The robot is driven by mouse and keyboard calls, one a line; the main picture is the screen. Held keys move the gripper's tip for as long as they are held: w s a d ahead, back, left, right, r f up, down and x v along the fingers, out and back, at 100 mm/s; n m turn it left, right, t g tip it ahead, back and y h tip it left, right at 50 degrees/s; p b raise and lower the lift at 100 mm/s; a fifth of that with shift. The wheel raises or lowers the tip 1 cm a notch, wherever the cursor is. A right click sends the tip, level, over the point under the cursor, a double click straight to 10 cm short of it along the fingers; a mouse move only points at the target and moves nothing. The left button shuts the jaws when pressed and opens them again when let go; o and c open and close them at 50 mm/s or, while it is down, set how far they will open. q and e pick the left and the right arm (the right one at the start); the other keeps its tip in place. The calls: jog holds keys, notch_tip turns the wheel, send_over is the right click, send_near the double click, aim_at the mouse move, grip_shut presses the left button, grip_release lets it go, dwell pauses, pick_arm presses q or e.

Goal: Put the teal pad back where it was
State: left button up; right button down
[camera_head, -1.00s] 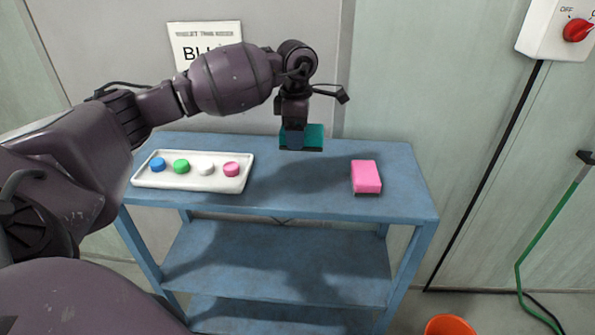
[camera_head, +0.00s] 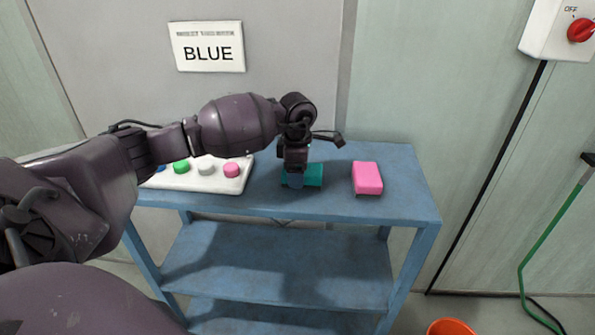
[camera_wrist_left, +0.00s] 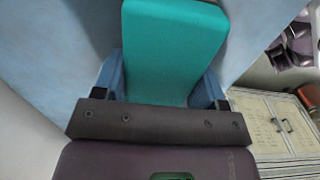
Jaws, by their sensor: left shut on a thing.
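The teal pad (camera_head: 313,175) is a flat block in my left gripper (camera_head: 296,181), over the blue table top between the white tray and the pink block. In the left wrist view the teal pad (camera_wrist_left: 172,45) sits between the two blue fingers (camera_wrist_left: 160,85), which are shut on it. I cannot tell whether the pad touches the table. My right gripper is not in view.
A pink block (camera_head: 367,178) lies right of the pad on the blue table (camera_head: 405,200). A white tray (camera_head: 205,183) with colored buttons is at the left, partly hidden by my arm. A sign reading BLUE (camera_head: 208,47) hangs on the wall.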

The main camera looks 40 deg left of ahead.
pick_arm(q)
jog(key=o, duration=0.9)
jog(key=shift+c, duration=0.2)
notch_tip(320, 180, up, 12)
jog(key=shift+p, duration=0.35)
